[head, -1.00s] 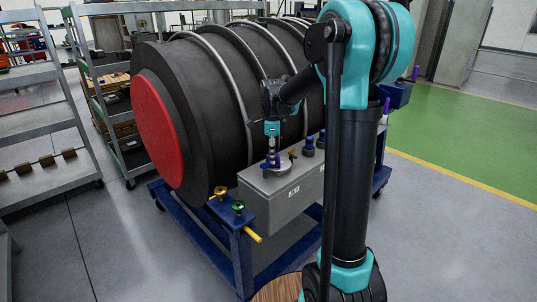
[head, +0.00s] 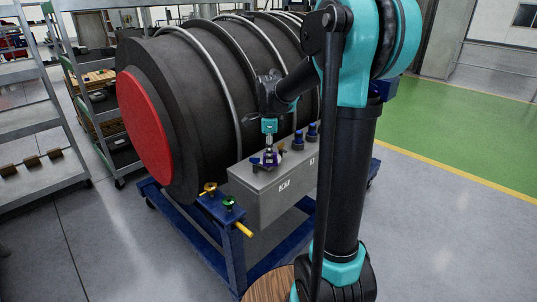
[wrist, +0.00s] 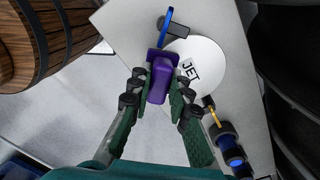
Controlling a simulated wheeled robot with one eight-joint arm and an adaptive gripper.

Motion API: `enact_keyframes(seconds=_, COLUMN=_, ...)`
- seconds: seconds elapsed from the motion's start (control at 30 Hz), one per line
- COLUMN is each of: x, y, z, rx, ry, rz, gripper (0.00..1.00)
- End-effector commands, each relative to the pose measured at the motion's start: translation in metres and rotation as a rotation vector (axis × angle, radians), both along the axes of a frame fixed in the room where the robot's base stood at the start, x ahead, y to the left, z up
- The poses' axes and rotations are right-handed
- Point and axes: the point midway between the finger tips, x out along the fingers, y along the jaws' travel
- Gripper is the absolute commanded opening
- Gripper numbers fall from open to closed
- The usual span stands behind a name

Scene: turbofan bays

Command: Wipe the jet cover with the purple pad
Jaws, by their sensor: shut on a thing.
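My gripper (wrist: 157,97) is shut on the purple pad (wrist: 161,75), which sits between its fingers in the wrist view. The pad is over the left edge of the jet cover (wrist: 207,68), a round white disc marked "JET" on the grey box; I cannot tell whether they touch. In the head view my gripper (head: 269,153) points down at the near left part of the grey box top (head: 262,182). The pad and cover are small and partly hidden there.
A blue-handled fitting (wrist: 168,28) stands beside the cover, and more blue-capped fittings (head: 305,136) stand farther along the box. The black engine (head: 190,85) with a red end rises behind on a blue stand (head: 233,245). A wooden barrel (wrist: 45,40) stands near the box.

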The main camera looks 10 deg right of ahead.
Motion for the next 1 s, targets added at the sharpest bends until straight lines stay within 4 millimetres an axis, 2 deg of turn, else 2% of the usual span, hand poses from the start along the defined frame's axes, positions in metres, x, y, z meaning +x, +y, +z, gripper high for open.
enact_keyframes(seconds=0.6, x=0.0, y=0.0, z=0.053, rx=0.0, ry=0.0, rz=0.0, gripper=0.0)
enact_keyframes(seconds=1.0, x=0.0, y=0.0, z=0.059, rx=0.0, ry=0.0, rz=0.0, gripper=0.0)
